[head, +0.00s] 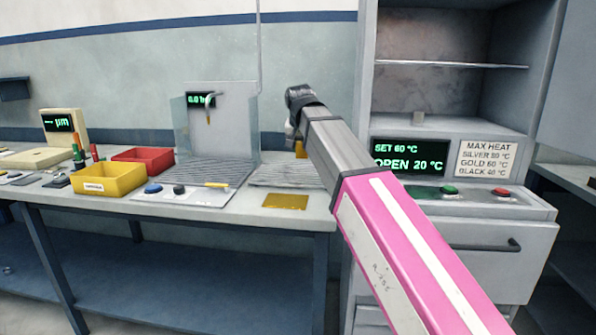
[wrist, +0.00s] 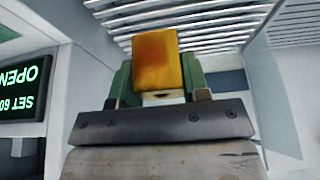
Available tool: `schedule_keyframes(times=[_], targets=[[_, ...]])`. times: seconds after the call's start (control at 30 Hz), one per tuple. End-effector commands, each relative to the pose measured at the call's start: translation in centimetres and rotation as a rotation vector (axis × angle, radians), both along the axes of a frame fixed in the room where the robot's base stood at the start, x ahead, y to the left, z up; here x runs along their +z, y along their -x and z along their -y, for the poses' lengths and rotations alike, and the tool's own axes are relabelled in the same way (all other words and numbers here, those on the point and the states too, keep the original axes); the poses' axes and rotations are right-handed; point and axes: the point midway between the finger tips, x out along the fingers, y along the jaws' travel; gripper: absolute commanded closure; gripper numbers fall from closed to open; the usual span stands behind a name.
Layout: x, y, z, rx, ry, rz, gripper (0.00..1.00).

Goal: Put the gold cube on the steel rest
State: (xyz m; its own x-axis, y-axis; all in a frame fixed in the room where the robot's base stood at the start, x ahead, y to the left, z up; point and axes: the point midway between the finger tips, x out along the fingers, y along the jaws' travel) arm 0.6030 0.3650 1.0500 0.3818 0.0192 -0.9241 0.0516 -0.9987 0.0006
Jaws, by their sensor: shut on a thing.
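The gold cube (wrist: 158,62) is held between the green fingers of my gripper (wrist: 158,82) in the wrist view, with a reddish-brown patch on its face. In the head view, part of the gold cube (head: 300,149) shows beside my arm, which hides most of my gripper. The ribbed grey metal surface (head: 275,177), apparently the steel rest, lies on the bench below the cube. Its slats (wrist: 190,18) also show behind the cube in the wrist view. The cube appears above the slats; the exact gap is unclear.
A splash-guarded station (head: 215,130) stands left of the slats. A flat gold patch (head: 285,201) lies on the front bench edge. Yellow (head: 108,179) and red (head: 143,160) bins sit farther left.

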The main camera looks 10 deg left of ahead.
Motion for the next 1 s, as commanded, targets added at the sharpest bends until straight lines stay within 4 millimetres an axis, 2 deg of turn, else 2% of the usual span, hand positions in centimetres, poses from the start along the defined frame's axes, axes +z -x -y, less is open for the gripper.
schedule_keyframes(times=[0.17, 0.5, 0.7, 1.0], targets=[[-0.6, -1.2, -0.4, 0.004, 0.0, 0.0, 0.95], [-4.5, -7.6, 1.0, 0.004, 0.001, 0.0, 0.95], [-6.2, -10.5, 1.7, 0.004, 0.0, 0.0, 0.95], [-7.8, -11.2, 2.0, 0.007, 0.0, 0.0, 0.95]])
